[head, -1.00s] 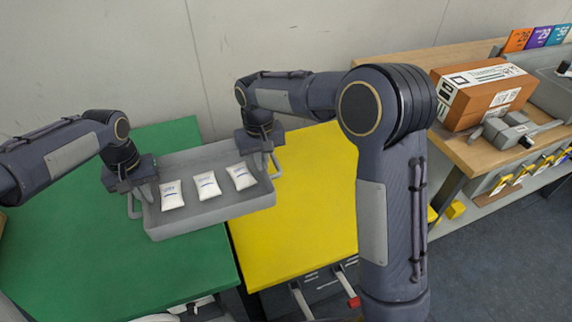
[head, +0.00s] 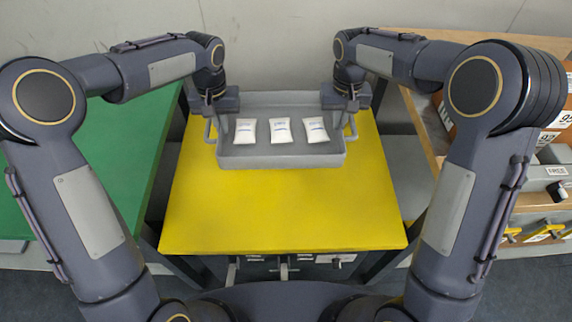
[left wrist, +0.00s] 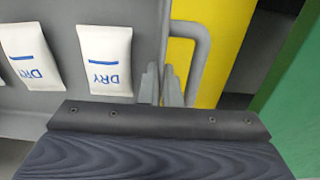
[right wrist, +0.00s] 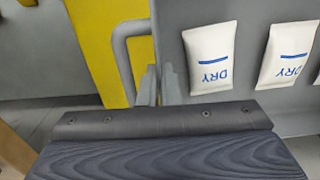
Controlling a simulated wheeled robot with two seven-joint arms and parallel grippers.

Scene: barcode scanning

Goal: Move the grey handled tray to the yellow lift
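The grey handled tray (head: 282,162) is over the back part of the yellow lift (head: 285,215), level, with white "DRY" packets (head: 281,130) in a row inside. I cannot tell whether its base touches the yellow surface. My left gripper (head: 221,110) is at the tray's left end and my right gripper (head: 347,108) at its right end. In the left wrist view, the fingers (left wrist: 165,85) are close together at the tray's side, beside the looped handle (left wrist: 203,60). The right wrist view shows the same, with fingers (right wrist: 148,85) beside the other handle (right wrist: 120,55). The exact finger contact is partly hidden.
A green table (head: 100,155) stands left of the lift, with a gap between. A wooden workbench (head: 425,125) with boxes stands on the right. A wall (head: 280,45) rises behind. The lift's front half is clear.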

